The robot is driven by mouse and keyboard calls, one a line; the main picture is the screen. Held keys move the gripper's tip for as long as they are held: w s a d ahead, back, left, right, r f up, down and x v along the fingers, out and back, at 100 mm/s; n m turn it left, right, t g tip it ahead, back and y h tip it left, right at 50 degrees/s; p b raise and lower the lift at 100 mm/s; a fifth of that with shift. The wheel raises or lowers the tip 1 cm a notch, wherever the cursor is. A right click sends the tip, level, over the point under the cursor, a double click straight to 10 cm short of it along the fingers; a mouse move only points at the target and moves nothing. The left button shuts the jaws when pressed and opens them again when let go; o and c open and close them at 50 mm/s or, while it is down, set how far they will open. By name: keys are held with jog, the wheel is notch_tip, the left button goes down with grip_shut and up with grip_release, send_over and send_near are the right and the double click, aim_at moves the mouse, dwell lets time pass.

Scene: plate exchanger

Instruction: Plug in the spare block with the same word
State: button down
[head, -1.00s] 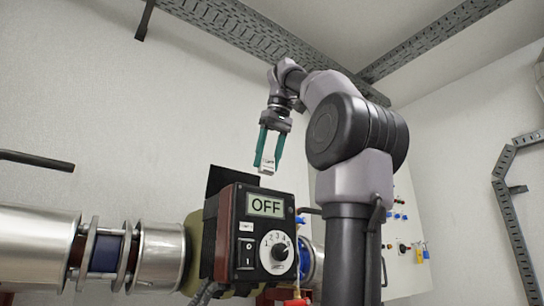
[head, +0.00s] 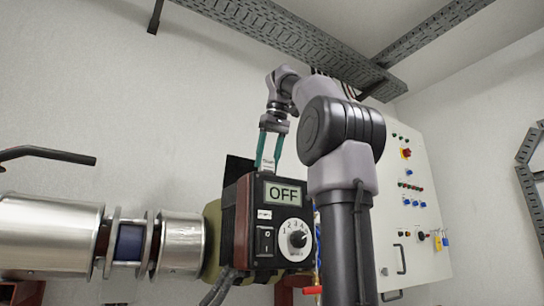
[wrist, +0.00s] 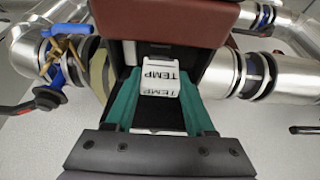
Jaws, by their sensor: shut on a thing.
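My gripper (head: 270,158) has two teal fingers pointing down and is shut on a small white block (wrist: 160,78). The wrist view shows the block between the fingers, with the word TEMP printed on it. The control box (head: 267,222) is dark with a red-brown side, an OFF display (head: 285,193), a numbered dial (head: 297,239) and a rocker switch (head: 264,241). The block is at the box's top edge, its lower part hidden behind the box in the head view. I cannot tell whether it touches or sits in a socket.
Metal pipes with flanges (head: 50,236) run left of the box. A dark pipe handle (head: 45,154) sticks out at left. A white wall panel (head: 415,200) with buttons stands at right. A cable tray (head: 290,35) hangs overhead. Open air surrounds the gripper on the left.

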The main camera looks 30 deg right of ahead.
jog(key=shift+w, duration=2.7)
jog(key=shift+s+a+f, duration=0.1)
jog(key=shift+f, duration=4.3)
jog(key=shift+c, duration=0.9)
grip_release()
jog(key=shift+r, duration=0.1)
jog(key=v, duration=0.9)
jog(key=shift+s+r, duration=0.1)
jog(key=shift+r, duration=0.25)
jog(key=shift+s+r, duration=0.15)
jog(key=shift+r, duration=0.25)
